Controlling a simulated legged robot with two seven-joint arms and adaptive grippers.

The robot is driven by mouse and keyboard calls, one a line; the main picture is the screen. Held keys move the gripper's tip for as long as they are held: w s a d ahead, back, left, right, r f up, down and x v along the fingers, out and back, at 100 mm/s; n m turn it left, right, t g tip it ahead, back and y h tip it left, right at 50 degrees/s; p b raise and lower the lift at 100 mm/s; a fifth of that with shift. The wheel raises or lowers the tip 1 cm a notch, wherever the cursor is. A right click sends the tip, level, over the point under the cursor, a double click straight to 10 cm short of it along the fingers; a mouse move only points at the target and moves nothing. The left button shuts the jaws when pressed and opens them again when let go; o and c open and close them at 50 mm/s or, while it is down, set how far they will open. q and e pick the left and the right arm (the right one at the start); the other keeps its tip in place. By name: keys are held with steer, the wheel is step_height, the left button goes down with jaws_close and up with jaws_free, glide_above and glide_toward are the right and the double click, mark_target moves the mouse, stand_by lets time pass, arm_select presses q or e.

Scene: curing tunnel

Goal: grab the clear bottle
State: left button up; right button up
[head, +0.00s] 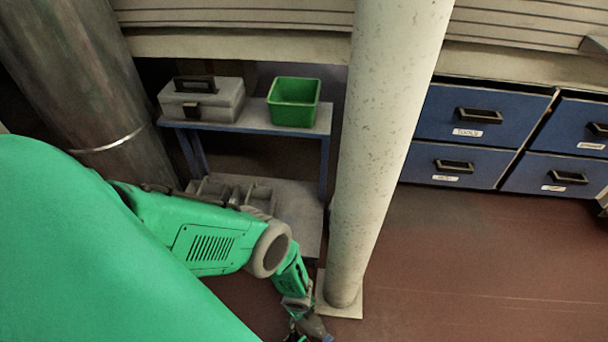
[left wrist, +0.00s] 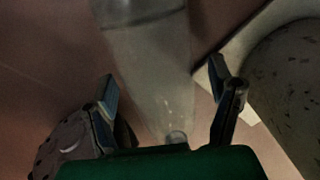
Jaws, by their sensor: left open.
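The clear bottle (left wrist: 150,70) shows in the left wrist view as a pale, see-through shape with a dark band near the top of the picture and a narrow end low down. My left gripper (left wrist: 163,88) is open, with one finger on each side of the bottle in that view. Gaps show between the bottle and the fingers; I cannot tell its depth relative to the fingertips. In the head view my left gripper (head: 308,328) is low, near the bottom edge, beside the pillar foot. I cannot make out the bottle there. My right gripper is not in view.
A pale pillar (head: 385,130) on a square base plate (head: 345,300) stands close to my left gripper. Behind is a shelf (head: 258,122) with a grey toolbox (head: 202,100) and green bin (head: 294,102). Blue drawers (head: 470,115) stand right. The reddish floor (head: 480,260) is clear there.

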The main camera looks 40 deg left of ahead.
arm_select(q)
steer(key=shift+f, duration=0.2)
steer(key=shift+c, duration=0.4)
steer(key=c, duration=1.6)
steer(key=shift+r, duration=0.15)
steer(key=shift+c, duration=0.2)
